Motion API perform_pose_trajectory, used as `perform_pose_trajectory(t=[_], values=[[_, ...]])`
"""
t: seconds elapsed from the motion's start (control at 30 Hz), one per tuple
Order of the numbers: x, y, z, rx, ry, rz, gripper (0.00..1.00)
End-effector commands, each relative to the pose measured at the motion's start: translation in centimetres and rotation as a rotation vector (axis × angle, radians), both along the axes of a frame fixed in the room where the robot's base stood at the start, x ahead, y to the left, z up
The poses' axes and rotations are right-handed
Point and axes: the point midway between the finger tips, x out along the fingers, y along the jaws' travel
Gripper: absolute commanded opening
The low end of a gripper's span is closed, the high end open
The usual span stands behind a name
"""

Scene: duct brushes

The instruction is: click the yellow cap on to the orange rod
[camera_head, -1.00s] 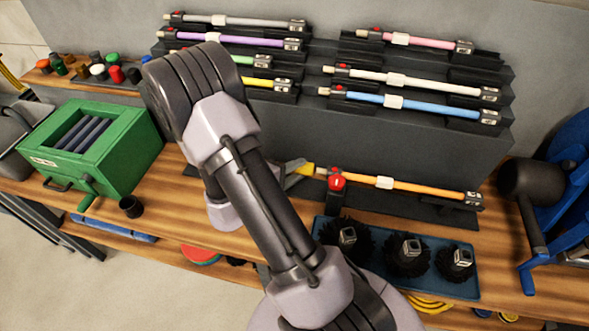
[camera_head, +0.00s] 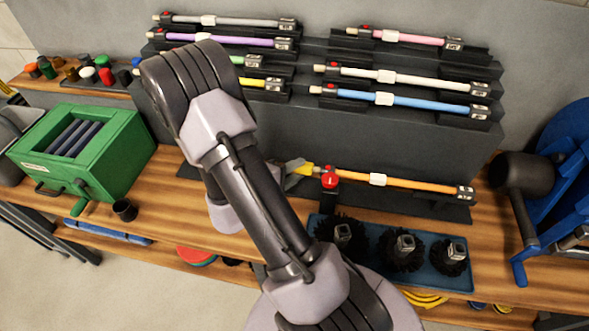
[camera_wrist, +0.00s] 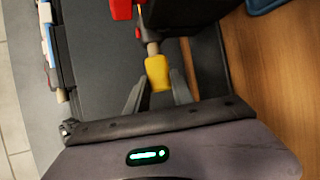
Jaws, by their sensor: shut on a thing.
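The yellow cap (camera_head: 305,168) is between the fingers of my gripper (camera_head: 296,170), at the left end of the orange rod (camera_head: 420,185). The wrist view shows my gripper (camera_wrist: 158,88) shut on the cap (camera_wrist: 158,73), in line with the rod's tan tip (camera_wrist: 153,48). The cap's front edge meets or nearly meets this tip; I cannot tell how far over it the cap sits. The rod lies level in a dark holder, with a red knob (camera_head: 330,181) near its left end and a white collar (camera_head: 378,180) along it.
A stepped dark rack behind holds several coloured rods, such as the blue rod (camera_head: 420,102). A blue tray (camera_head: 375,279) with black brushes lies in front. A green box (camera_head: 105,165) stands left, a dark mallet (camera_head: 517,176) right.

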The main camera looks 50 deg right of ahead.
Motion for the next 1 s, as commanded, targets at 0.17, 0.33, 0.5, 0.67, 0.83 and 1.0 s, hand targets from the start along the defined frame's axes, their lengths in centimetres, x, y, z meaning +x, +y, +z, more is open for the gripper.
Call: perform_pose_trajectory(t=[0.17,0.33,0.5,0.67,0.83,1.0], values=[[-0.4,-0.2,0.0,0.0,0.0,-0.001,0.0],[-0.8,-0.4,0.0,0.0,0.0,0.0,0.0],[-1.2,-0.6,0.0,0.0,0.0,-0.001,0.0],[-1.5,-0.8,0.0,0.0,0.001,0.0,0.0],[-1.7,-0.9,0.0,-0.001,0.001,0.001,0.0],[-1.7,-0.9,0.0,-0.001,0.0,0.001,0.42]])
